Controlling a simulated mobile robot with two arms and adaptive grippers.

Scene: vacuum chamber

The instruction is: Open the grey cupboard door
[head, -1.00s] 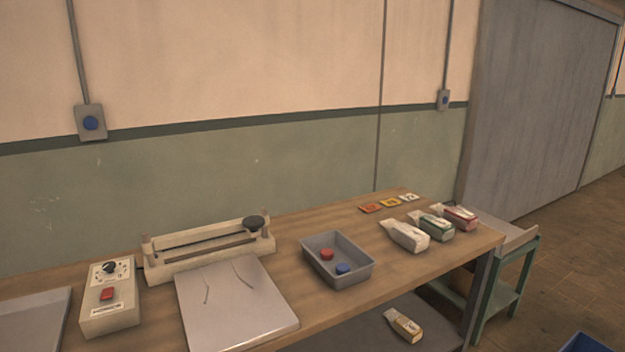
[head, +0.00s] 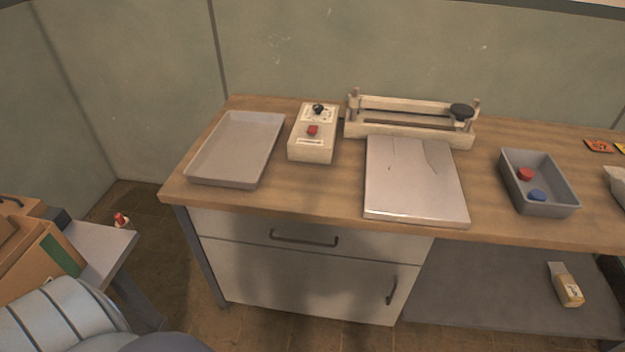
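The cupboard door (head: 300,283) is the pale grey lower front of the cabinet under the workbench. It looks closed. Its dark vertical handle (head: 391,290) sits near the right edge of the door. Above it is a drawer front (head: 260,229) with a horizontal handle (head: 304,238), and it looks shut too. Rounded grey parts at the lower left look like my own body. Neither of my grippers is in view.
The wooden workbench (head: 330,206) carries a grey tray (head: 232,177), a control box (head: 313,140), a sealer (head: 410,122), a metal plate (head: 415,185) and a bin (head: 547,204). A side table (head: 108,255) with a cardboard box (head: 28,262) stands at left. Floor shows before the cabinet.

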